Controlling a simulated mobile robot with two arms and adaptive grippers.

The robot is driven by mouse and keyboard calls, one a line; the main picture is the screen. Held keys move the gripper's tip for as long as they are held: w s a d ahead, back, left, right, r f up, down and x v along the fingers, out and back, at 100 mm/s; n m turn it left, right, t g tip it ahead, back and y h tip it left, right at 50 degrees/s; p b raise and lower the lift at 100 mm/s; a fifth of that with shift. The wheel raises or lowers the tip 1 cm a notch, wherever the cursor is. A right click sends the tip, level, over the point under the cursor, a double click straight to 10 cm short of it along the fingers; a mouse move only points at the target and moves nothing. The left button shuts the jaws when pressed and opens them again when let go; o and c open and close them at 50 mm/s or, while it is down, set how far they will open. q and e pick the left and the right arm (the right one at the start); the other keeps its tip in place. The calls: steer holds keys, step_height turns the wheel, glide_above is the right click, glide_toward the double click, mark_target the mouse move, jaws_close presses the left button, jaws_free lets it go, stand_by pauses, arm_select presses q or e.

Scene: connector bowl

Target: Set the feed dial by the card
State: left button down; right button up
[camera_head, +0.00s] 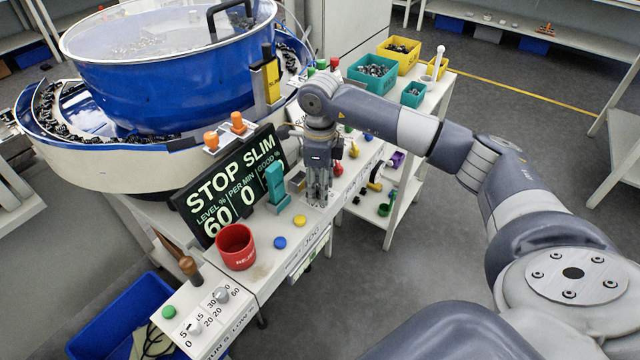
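A white control box stands at the front left of the bench. It carries one grey dial (221,295) with numbers up to 60 and a second dial (194,327) with small numbers around it. Which is the feed dial I cannot tell, and the pointers are too small to read. Lettering on the box's front edge (232,325) is only partly legible. I cannot make out a card for certain. My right gripper (318,198) points down over the bench, well behind and right of the dials. Its finger gap is unclear. My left gripper is out of view.
A dark display (225,180) reads STOP SLIM, with level 60 and per minute 0. The blue bowl (170,85) is behind it. A red cup (236,246), blue disc (280,243) and green button (169,312) are near the dials. Part bins (372,75) stand behind.

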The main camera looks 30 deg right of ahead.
jaws_close()
steer(key=shift+m, duration=0.4)
steer(key=shift+o, duration=2)
jaws_free()
step_height(320, 180, up, 12)
